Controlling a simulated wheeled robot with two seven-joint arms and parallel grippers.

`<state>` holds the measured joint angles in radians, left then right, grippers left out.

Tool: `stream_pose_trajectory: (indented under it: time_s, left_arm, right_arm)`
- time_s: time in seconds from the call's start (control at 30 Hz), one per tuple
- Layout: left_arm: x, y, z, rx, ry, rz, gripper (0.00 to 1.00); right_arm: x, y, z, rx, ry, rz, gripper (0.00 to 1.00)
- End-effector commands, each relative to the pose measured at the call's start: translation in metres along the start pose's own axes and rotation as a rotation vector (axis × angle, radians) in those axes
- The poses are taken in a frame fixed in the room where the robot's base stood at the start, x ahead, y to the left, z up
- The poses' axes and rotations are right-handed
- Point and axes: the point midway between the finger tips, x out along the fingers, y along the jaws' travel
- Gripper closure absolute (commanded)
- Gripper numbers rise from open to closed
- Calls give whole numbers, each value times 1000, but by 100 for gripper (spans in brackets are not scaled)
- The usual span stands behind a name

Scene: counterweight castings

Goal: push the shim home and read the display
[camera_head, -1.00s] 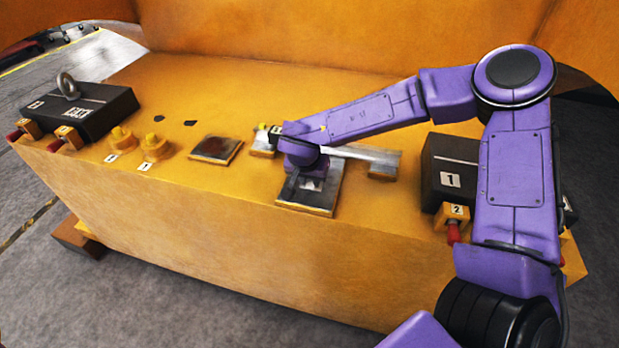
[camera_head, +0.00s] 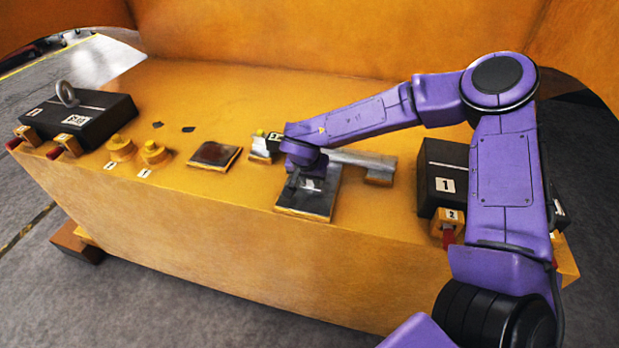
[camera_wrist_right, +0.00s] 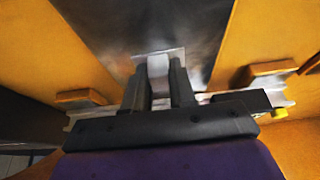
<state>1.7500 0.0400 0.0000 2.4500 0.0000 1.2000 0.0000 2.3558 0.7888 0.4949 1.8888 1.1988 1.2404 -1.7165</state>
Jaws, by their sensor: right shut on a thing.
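My right gripper (camera_head: 310,185) reaches down over a grey metal plate (camera_head: 300,205) on the orange casting. In the right wrist view, the right gripper (camera_wrist_right: 159,68) is shut on a pale metal tab, which looks like the shim (camera_wrist_right: 158,66). The shim's flat end meets or lies just over the dark plate (camera_wrist_right: 200,25); contact cannot be told. In the head view the shim is mostly hidden by the gripper. My left gripper is out of view.
A metal bar (camera_head: 350,158) on orange supports runs behind the gripper. A dark block labelled 1 (camera_head: 432,193) stands at the right. A second plate (camera_head: 214,154) and yellow knobs (camera_head: 153,154) sit to the left. The casting's top is clear towards the back.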

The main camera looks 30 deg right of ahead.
Motion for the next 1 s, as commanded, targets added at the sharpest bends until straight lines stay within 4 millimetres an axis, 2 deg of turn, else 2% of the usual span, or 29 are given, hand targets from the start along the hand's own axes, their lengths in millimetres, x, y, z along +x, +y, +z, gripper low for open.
stream_pose_trajectory:
  time_s: [1.0]
  left_arm:
    - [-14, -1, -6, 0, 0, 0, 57]
  right_arm:
    - [9, 0, -24, 0, 0, -1, 100]
